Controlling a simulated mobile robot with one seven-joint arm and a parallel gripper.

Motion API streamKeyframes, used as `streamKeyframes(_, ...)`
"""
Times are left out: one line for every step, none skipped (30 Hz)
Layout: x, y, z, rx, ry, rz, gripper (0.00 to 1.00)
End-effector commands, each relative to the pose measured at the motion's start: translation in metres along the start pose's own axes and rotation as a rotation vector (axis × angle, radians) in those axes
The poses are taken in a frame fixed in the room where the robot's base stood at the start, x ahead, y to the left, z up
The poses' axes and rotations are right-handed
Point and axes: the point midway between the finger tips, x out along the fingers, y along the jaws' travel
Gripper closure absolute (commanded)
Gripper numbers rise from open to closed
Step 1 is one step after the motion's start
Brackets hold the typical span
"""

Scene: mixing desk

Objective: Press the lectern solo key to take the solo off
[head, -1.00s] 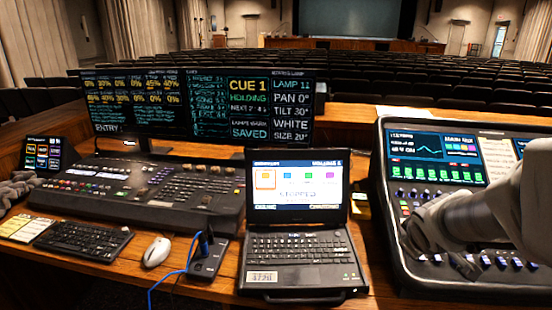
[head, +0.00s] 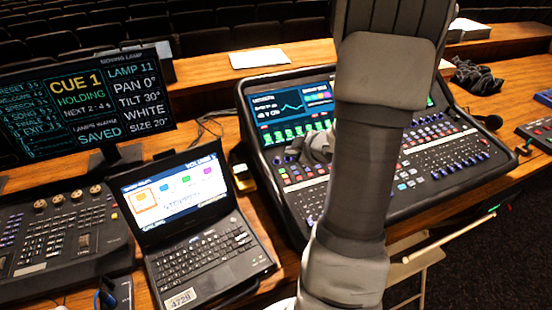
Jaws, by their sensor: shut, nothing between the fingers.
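The mixing console (head: 468,168) stands right of the laptop, with a lit screen (head: 283,110) and rows of faders and small coloured keys. The lectern solo key cannot be picked out; the labels are too small to read and my arm covers a middle strip of the console. My arm rises from the bottom edge across the console and leaves through the top edge.
A laptop (head: 215,255) stands open left of the console. The lighting monitor (head: 80,105) and lighting desk (head: 60,235) are farther left. A white paper (head: 260,58) lies behind the console. Dark cloth (head: 475,77) and a red-edged device (head: 537,134) are at the right.

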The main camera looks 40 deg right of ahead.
Motion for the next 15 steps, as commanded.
streamKeyframes(-0.0036,0.0028,-0.0003,0.003,0.009,-0.003,1.0)
streamKeyframes(-0.0039,0.003,-0.0001,0.003,0.016,-0.004,1.0)
streamKeyframes(-0.0041,0.0027,0.0004,0.002,0.022,-0.006,1.0)
streamKeyframes(-0.004,0.0025,0.0006,0.001,0.026,-0.007,1.0)
streamKeyframes(-0.004,0.0024,0.0006,0.001,0.029,-0.008,1.0)
streamKeyframes(-0.0039,0.0023,0.0006,0.001,0.032,-0.008,1.0)
streamKeyframes(-0.0038,0.0022,0.0006,0.0,0.034,-0.008,1.0)
streamKeyframes(-0.0037,0.0021,0.0007,0.0,0.034,-0.008,1.0)
streamKeyframes(-0.0035,0.002,0.0008,0.0,0.035,-0.008,1.0)
streamKeyframes(-0.0034,0.0019,0.0008,0.0,0.035,-0.008,1.0)
streamKeyframes(-0.0033,0.0019,0.0008,0.0,0.034,-0.008,1.0)
streamKeyframes(-0.0033,0.0019,0.0008,0.0,0.034,-0.008,1.0)
streamKeyframes(-0.0033,0.0019,0.0008,0.0,0.034,-0.008,1.0)
streamKeyframes(-0.0034,0.002,0.0008,0.0,0.034,-0.007,1.0)
streamKeyframes(-0.0033,0.0019,0.0009,0.0,0.034,-0.007,1.0)
